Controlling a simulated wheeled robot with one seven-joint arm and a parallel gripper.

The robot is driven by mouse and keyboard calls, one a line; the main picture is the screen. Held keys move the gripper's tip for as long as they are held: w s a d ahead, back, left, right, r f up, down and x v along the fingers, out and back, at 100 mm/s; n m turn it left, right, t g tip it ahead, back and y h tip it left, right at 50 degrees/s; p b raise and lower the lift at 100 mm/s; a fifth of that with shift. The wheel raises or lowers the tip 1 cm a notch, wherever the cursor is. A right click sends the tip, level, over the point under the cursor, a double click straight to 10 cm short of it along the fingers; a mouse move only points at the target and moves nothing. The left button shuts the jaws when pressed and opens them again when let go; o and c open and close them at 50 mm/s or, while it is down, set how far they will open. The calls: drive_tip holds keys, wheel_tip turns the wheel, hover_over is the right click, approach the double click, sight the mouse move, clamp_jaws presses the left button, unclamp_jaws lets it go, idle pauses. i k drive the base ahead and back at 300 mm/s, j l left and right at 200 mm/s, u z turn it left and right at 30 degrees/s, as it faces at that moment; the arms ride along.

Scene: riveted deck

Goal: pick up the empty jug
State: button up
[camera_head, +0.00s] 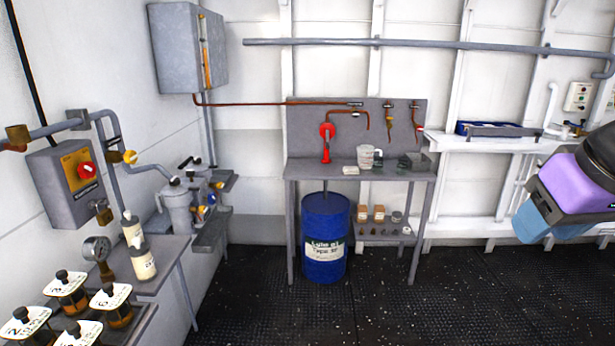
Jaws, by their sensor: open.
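A pale, whitish jug (365,157) with a handle on its right side stands upright on the grey workbench (310,172) against the back wall. It looks like a measuring jug; its inside is too small to see, so I cannot tell from here whether it is empty. A part of my arm (575,182), purple, black and blue, shows at the right edge, well apart from the bench and nearer to me. My gripper's fingers do not show.
A white cloth or pad (351,170) and small glassware (404,162) flank the jug. A red pump (327,143) stands at its left, above a blue drum (324,240). Sample bottles (143,262) stand at left. The dark floor (400,310) before the bench is clear.

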sight(365, 152)
drive_tip(key=i, duration=1.75)
drive_tip(key=i+z, duration=0.2)
drive_tip(key=i, duration=0.3)
drive_tip(key=i+j+z, duration=0.2)
drive_tip(key=i, duration=0.25)
drive_tip(key=i+j+z, duration=0.2)
drive_tip(key=i, duration=0.3)
drive_tip(key=i+j+z, duration=0.2)
drive_tip(key=i, duration=0.25)
drive_tip(key=j, duration=0.1)
